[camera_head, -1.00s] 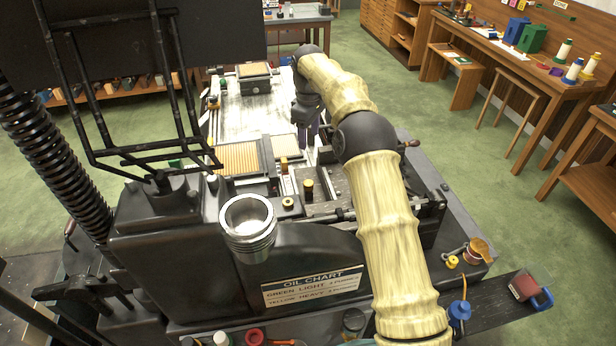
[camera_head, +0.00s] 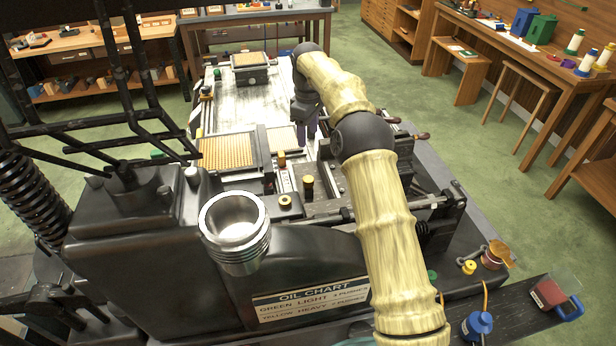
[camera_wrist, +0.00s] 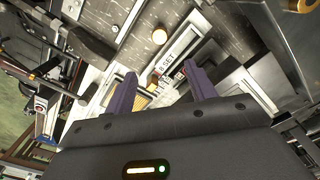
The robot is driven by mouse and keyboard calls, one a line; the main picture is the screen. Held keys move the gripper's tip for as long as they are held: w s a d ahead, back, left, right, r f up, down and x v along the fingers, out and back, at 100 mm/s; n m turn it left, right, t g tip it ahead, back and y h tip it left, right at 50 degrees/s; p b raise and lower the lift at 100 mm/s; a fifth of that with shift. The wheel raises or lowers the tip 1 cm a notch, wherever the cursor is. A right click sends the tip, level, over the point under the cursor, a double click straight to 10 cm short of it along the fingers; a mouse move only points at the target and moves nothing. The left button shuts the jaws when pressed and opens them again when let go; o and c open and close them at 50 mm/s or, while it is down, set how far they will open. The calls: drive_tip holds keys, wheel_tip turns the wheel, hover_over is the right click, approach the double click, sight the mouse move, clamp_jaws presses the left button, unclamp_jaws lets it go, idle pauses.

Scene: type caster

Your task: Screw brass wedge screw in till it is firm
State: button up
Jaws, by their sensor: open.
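My gripper (camera_head: 306,136) hangs over the machine bed, with its purple fingers pointing down. In the wrist view its two fingers (camera_wrist: 162,88) are spread apart with nothing held between them. Several small brass pieces are in view, and I cannot tell for sure which is the wedge screw. A small upright brass piece (camera_head: 281,158) stands left of my gripper, by the grid of type.
A yellow grid of type (camera_head: 228,153) sits left of the brass pieces. A silver cup (camera_head: 234,222) and a black housing with an oil chart (camera_head: 312,301) stand in front. Dark rods and levers flank the right side. A black frame rises at left.

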sight(308, 178)
wheel_tip(308, 178, down, 18)
drive_tip(key=p, duration=0.3)
drive_tip(key=shift+r, duration=0.2)
drive_tip(key=c, duration=1)
drive_tip(key=shift+o, duration=0.2)
drive_tip(key=shift+w+m+b, duration=0.1)
drive_tip(key=shift+m+b, duration=0.2)
drive_tip(key=shift+m, duration=0.1)
drive_tip(key=shift+m+b, duration=0.65)
drive_tip(key=shift+m, duration=0.55)
drive_tip(key=m+b, duration=0.1)
drive_tip(key=m, duration=0.2)
drive_tip(key=shift+m, duration=0.3)
drive_tip(key=m, duration=0.3)
drive_tip(key=shift+m+b, duration=0.3)
drive_tip(key=m, duration=0.6)
drive_tip(key=shift+r+m, duration=0.15)
drive_tip(key=shift+m, duration=0.15)
drive_tip(key=shift+w, duration=0.1)
